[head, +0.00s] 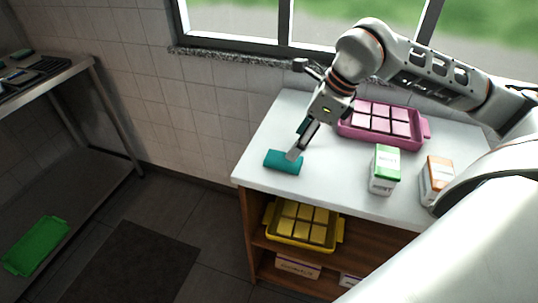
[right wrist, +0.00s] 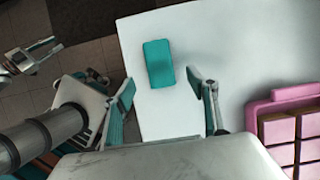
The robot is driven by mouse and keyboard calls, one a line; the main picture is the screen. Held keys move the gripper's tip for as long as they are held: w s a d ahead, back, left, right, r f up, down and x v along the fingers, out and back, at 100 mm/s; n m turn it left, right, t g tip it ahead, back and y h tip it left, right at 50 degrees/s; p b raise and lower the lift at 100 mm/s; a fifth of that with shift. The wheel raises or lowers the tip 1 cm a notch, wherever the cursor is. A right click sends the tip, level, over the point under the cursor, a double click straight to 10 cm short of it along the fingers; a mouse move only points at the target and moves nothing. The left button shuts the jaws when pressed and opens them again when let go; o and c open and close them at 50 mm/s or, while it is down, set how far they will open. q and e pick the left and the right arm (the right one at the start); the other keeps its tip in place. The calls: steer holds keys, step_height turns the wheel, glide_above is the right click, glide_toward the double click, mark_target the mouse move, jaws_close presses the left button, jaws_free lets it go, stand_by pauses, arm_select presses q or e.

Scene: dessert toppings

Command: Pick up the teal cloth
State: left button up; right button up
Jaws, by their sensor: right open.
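The teal cloth (head: 283,161) is a small folded block lying flat on the white worktop, near its front left corner. In the right wrist view the cloth (right wrist: 158,63) lies beyond my fingertips, roughly in line with the gap between them. My right gripper (head: 298,142) is above the worktop at the cloth's upper right edge, pointing down. One finger overlaps the cloth in the head view; contact cannot be told. Its two teal-padded fingers (right wrist: 163,88) are spread with nothing between them. My left gripper (right wrist: 45,52) seems to show small at the left of the wrist view, its fingers apart.
A green-topped carton (head: 385,170) and an orange-topped carton (head: 437,180) stand at the right. A yellow tray (head: 270,232) sits on the shelf below. The worktop around the cloth is clear.

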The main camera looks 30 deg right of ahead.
mark_target(284, 162)
steer(key=shift+x, duration=0.9)
steer(key=x, duration=0.4)
steer(key=shift+a+f, duration=0.15)
steer(key=shift+a, duration=0.05)
steer(key=shift+w+a+f, duration=0.15)
steer(key=shift+w+f, duration=0.15)
steer(key=shift+f, duration=0.25)
steer(key=shift+f, duration=0.2)
steer(key=c, duration=1.2)
